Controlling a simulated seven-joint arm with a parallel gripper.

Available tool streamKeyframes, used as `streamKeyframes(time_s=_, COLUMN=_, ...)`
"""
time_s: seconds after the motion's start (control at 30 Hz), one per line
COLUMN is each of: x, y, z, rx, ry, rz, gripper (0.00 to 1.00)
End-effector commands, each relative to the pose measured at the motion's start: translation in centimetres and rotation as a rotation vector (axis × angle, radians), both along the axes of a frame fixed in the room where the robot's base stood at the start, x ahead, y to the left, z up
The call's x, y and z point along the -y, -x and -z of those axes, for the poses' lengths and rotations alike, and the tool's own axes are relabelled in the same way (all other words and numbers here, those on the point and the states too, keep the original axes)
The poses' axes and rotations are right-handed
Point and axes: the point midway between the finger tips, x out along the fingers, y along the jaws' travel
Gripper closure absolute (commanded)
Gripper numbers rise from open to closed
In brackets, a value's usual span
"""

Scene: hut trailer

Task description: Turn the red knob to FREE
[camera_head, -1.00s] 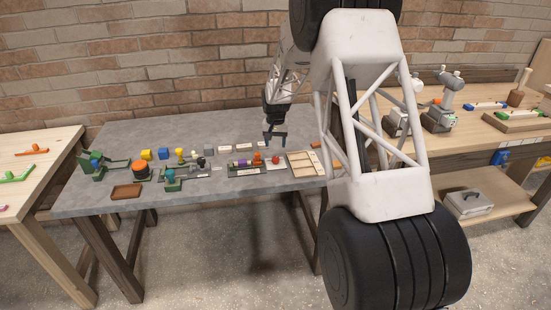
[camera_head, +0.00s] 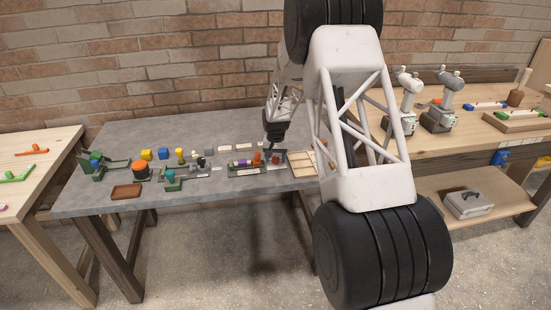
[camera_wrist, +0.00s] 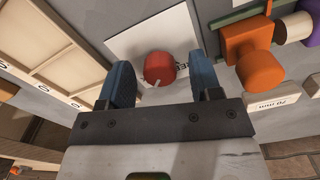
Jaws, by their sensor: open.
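The red knob (camera_wrist: 159,68) sits on a white plate (camera_wrist: 130,38) on the grey table, with a pale pointer mark on its near lower edge. Dark lettering on the plate shows partly beside the right finger; I cannot read it whole. My gripper (camera_wrist: 165,85) is open, one blue finger on each side of the knob in the wrist view, with a gap to the left finger. Whether the fingers are at the knob's height or above it is unclear. In the head view my gripper (camera_head: 275,158) is low over the table, partly in front of the red knob (camera_head: 275,160).
A wooden compartment tray (camera_wrist: 45,45) lies left of the knob in the wrist view. An orange block and cylinder (camera_wrist: 258,68) stand close on its right. Several coloured pieces and blocks (camera_head: 163,154) spread over the table's left half.

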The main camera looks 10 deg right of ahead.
Motion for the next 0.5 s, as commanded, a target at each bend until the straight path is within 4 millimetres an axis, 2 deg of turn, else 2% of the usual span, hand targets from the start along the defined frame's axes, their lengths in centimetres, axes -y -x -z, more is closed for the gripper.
streamKeyframes(time_s=0.23, x=0.0, y=0.0, z=0.04, rx=0.0, ry=0.0, rz=0.0, gripper=0.42)
streamKeyframes(time_s=0.5, x=0.0, y=0.0, z=0.04, rx=0.0, ry=0.0, rz=0.0, gripper=0.83)
